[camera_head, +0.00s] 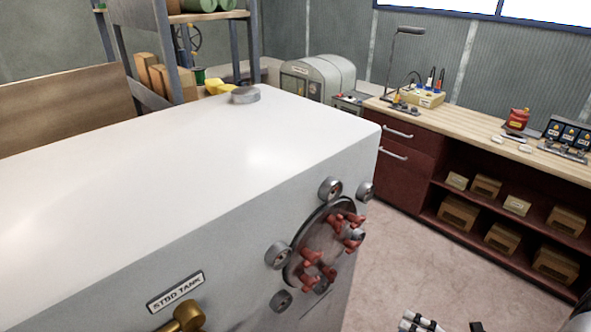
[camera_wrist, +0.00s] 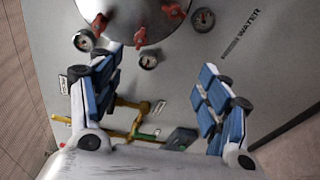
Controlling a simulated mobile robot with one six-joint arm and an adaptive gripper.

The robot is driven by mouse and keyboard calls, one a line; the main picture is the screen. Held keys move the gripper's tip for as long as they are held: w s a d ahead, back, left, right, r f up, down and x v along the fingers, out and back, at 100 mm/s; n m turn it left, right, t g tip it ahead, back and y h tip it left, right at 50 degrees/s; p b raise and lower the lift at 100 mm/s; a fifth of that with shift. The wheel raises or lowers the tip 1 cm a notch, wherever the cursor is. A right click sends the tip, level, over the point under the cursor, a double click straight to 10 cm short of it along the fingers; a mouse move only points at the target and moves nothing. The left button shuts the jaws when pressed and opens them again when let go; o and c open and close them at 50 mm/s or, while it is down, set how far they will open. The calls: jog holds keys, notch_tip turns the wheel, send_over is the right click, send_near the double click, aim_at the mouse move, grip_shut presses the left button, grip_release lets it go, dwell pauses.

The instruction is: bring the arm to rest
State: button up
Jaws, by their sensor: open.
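My gripper (camera_wrist: 163,82) is open in the wrist view. Its two blue-padded fingers are spread wide and nothing is held between them. They point toward the grey face of a tank, apart from it as far as I can tell. In the head view only a small part of my gripper (camera_head: 420,322) shows at the bottom edge, right of the tank; the rest of the arm is mostly out of frame.
The big white tank (camera_head: 190,130) fills the left. Its face has a round hatch (camera_head: 318,240) with red knobs, gauges (camera_wrist: 203,19) and brass pipework (camera_wrist: 135,118). A workbench (camera_head: 470,118) with tools and boxes stands right. Floor (camera_head: 400,255) between them is clear.

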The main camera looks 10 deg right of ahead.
jog(key=s+a+r+n+g+h, duration=0.3)
jog(key=a+r+n+g, duration=1.05)
jog(key=n, duration=0.65)
jog(key=s+a+r+n+t+h, duration=0.1)
jog(key=s+r+n+t+h, duration=0.2)
jog(key=r+n, duration=0.4)
jog(key=s+a+r+n+t+h, duration=0.2)
jog(key=s+r+n+h, duration=0.3)
jog(key=n, duration=1.1)
notch_tip(320, 180, up, 2)
jog(key=shift+s+t+h, duration=0.3)
jog(key=shift+t+h, duration=0.45)
jog(key=shift+h, duration=0.05)
jog(key=shift+c, duration=0.5)
